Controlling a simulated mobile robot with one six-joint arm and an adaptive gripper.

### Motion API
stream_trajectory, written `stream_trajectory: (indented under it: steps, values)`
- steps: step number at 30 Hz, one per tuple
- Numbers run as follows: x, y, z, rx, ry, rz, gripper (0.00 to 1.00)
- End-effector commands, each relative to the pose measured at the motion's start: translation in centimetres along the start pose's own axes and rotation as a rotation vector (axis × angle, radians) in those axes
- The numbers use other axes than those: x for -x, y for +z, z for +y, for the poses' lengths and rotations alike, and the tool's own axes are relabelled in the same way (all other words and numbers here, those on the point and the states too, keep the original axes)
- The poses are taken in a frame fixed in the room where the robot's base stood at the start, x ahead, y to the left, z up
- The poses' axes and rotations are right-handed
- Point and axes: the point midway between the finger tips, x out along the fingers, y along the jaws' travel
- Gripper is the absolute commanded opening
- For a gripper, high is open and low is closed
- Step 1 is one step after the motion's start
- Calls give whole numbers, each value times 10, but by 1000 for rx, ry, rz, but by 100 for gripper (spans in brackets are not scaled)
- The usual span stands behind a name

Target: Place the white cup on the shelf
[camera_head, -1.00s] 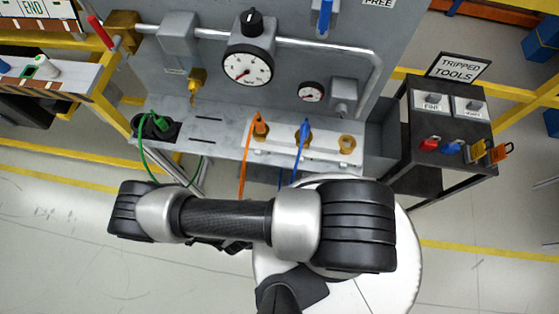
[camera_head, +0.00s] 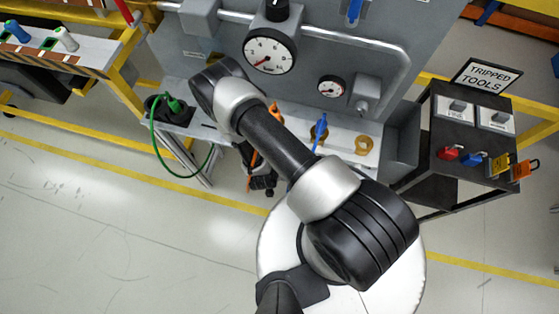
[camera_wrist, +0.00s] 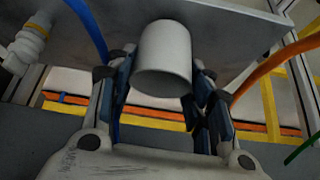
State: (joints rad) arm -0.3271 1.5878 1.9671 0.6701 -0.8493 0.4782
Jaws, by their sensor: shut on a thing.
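The white cup (camera_wrist: 164,58) is between the fingers of my gripper (camera_wrist: 162,82) in the wrist view. The fingers are shut on its sides, and its rounded end faces the camera. In the head view my gripper (camera_head: 262,182) shows only in part, dark, below the front edge of the grey ledge. My arm covers much of it, and I cannot make out the cup there. The grey ledge (camera_head: 362,128), which looks like the shelf, runs along the foot of the panel. A grey surface (camera_wrist: 235,35) lies behind the cup in the wrist view.
An orange hose (camera_wrist: 270,68) and a blue hose (camera_wrist: 88,28) pass on either side of my gripper. A green cable (camera_head: 155,150) loops down at the left. Brass fittings (camera_head: 363,146) sit on the ledge. A dark tool stand (camera_head: 440,185) is at the right.

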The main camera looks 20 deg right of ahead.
Motion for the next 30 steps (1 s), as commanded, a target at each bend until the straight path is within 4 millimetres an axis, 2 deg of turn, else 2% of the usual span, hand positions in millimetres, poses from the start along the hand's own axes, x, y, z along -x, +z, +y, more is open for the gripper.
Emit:
stream_trajectory:
  steps: [2,4,17,18,26,30]
  values:
    - [-8,-10,0,-4,0,1,27]
    - [-12,-5,0,2,-1,-1,27]
    - [-15,-2,0,1,-1,0,27]
    - [-14,-3,0,1,-1,0,49]
    - [-14,-3,0,1,-1,0,67]
    - [-14,-3,0,1,-1,0,67]
